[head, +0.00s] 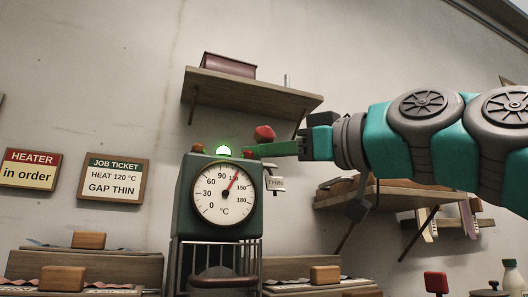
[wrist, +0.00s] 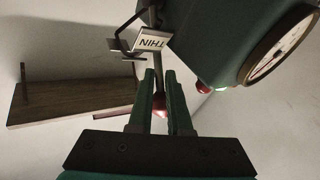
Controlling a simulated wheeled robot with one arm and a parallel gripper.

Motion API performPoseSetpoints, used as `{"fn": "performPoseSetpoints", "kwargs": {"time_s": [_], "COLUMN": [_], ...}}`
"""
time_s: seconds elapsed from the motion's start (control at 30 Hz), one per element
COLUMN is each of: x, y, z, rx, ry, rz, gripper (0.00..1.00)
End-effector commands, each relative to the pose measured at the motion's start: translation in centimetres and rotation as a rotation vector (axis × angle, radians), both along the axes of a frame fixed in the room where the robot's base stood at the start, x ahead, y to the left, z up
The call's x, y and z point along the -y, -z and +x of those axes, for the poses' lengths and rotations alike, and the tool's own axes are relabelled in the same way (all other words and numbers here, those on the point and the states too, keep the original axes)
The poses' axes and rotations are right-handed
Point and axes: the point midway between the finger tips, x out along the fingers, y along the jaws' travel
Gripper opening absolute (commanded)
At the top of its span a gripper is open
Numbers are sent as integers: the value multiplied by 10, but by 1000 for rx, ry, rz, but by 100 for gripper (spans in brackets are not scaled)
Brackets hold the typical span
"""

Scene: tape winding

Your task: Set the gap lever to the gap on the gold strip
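The gap lever's red knob (head: 264,133) stands beside the upper right of the dark green heater box (head: 184,215). A small plate reading THIN (head: 275,184) sits below it, and this plate also shows in the wrist view (wrist: 152,42). My gripper (head: 250,151) reaches in from the right at the box's top right edge. In the wrist view, my two green fingers (wrist: 160,75) stand a little apart, with the lever's dark rod and red knob (wrist: 160,112) seen between them. Contact with the lever cannot be told. I cannot make out a gold strip.
The dial (head: 224,194) reads about 120 °C, and a green lamp (head: 223,151) glows on top. A wall shelf (head: 250,88) is above my gripper; another shelf (head: 385,193) is below my arm.

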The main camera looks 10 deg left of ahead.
Motion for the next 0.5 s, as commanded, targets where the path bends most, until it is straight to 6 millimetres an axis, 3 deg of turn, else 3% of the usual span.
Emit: {"fn": "performPoseSetpoints", "kwargs": {"time_s": [0.03, 0.23, 0.5], "x": [0, -1, -1], "y": [-4, -3, -1], "z": [-7, -5, -2], "rx": [4, 3, 0], "ry": [-10, -7, -5], "rz": [5, 3, 1], "gripper": [21, 43, 44]}}
